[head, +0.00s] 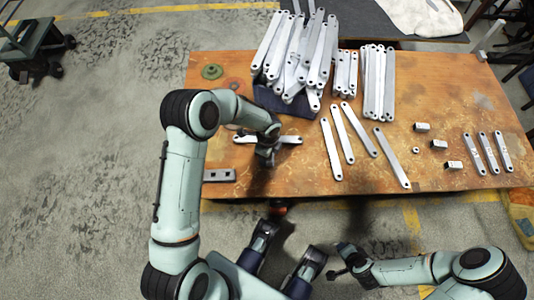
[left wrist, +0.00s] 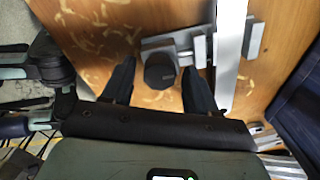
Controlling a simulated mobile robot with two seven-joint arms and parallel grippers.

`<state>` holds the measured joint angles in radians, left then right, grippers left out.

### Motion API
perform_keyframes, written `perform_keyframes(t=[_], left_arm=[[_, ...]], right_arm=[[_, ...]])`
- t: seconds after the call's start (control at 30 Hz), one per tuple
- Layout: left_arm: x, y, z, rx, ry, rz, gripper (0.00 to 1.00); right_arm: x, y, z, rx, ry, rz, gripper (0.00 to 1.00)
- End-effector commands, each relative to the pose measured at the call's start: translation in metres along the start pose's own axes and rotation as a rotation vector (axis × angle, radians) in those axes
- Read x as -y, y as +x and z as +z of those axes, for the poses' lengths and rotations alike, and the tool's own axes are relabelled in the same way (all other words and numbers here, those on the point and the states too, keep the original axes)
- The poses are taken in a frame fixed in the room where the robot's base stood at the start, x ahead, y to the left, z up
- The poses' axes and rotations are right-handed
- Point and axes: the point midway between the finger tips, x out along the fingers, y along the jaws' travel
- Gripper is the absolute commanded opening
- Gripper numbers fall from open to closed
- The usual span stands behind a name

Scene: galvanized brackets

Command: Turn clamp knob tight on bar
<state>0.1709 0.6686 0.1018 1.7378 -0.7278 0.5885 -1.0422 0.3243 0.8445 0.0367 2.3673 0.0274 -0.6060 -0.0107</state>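A black round clamp knob (left wrist: 160,70) shows in the left wrist view, on a grey metal clamp (left wrist: 200,50). A long silver bar (left wrist: 231,45) runs along the clamp's right part. My left gripper (left wrist: 159,92) is open, with one dark finger on each side of the knob and visible gaps between. In the head view my left gripper (head: 267,157) is over the bar (head: 290,139) near the table's left part and hides the knob and most of the clamp. My right gripper (head: 343,262) is off the table's front edge, away from the bar; its fingers are too small to read.
The worn orange table (head: 290,180) holds a pile of galvanized brackets (head: 300,55) at the back and loose ones (head: 392,157) to the right. Small metal blocks (head: 438,144) lie further right. A grey plate (head: 219,175) lies at the front left; a green disc (head: 212,71) lies behind.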

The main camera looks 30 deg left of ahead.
Motion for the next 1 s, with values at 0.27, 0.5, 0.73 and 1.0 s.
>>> perform_keyframes(t=[0.27,0.5,0.73,1.0], left_arm=[[0.0,0.0,0.0,0.0,-0.002,0.0,0.6],[0.0,0.0,0.0,0.0,-0.005,0.001,0.6],[0.0,0.001,0.0,0.001,-0.225,0.0,0.6],[0.0,0.001,-0.001,0.0,-0.607,0.0,0.6]], right_arm=[[0.0,0.0,0.0,0.0,0.0,0.0,0.43],[0.0,0.0,0.0,0.0,0.0,0.0,0.43],[-0.002,0.007,0.002,0.002,0.0,0.001,0.43],[-0.004,0.014,0.003,0.004,0.001,0.002,0.43]])
